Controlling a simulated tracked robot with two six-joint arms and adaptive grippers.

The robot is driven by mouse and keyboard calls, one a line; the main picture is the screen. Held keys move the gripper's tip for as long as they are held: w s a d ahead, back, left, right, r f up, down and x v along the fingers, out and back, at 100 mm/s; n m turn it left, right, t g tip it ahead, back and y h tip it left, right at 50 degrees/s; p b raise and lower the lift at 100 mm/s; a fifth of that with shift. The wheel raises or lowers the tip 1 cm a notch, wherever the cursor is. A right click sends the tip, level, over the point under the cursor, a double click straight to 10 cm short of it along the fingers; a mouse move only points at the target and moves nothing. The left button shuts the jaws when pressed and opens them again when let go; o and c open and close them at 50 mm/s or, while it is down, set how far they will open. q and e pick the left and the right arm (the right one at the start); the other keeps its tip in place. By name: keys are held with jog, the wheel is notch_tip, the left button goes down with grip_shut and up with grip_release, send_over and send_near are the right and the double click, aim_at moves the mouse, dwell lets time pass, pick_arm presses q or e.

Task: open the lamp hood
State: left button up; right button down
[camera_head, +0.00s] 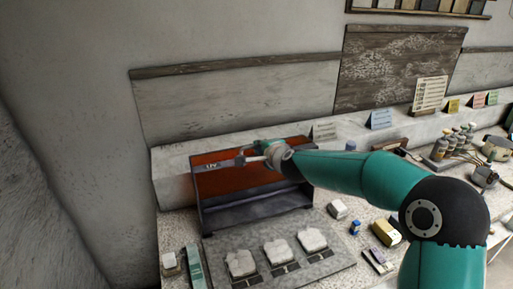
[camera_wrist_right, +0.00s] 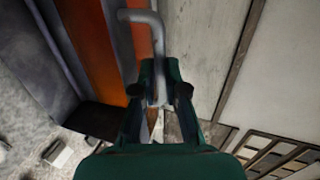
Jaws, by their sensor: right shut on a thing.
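The lamp hood (camera_head: 228,178) is a red-orange panel on a dark grey box (camera_head: 262,208) against the back wall. The box's dark inside shows below the panel. A grey bar handle (camera_head: 222,163) runs along the hood's upper part. My right gripper (camera_head: 254,152) is shut on the handle near its right end. In the right wrist view, the bent handle (camera_wrist_right: 146,16) runs down between the fingertips of my right gripper (camera_wrist_right: 160,82), beside the orange hood (camera_wrist_right: 116,50). The fingers and arm cover part of the hood's right side. My left gripper is out of view.
A grey slab (camera_head: 340,262) with several white plaster pieces lies in front of the box. A white block (camera_head: 337,209), a blue bottle (camera_head: 355,227) and a yellow box (camera_head: 386,232) stand to the right. Bottles (camera_head: 440,148) and cards stand farther right.

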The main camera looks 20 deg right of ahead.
jog(key=shift+w+d+r, duration=0.1)
jog(key=shift+d+r, duration=0.05)
jog(key=shift+r, duration=0.3)
jog(key=shift+w+d+r, duration=0.1)
jog(key=shift+r, duration=0.35)
jog(key=c, duration=1.5)
grip_release()
jog(key=shift+a, duration=0.1)
jog(key=v, duration=1.2)
jog(key=shift+s+a+f, duration=0.1)
jog(key=shift+s+f, duration=0.2)
jog(key=shift+f, duration=0.05)
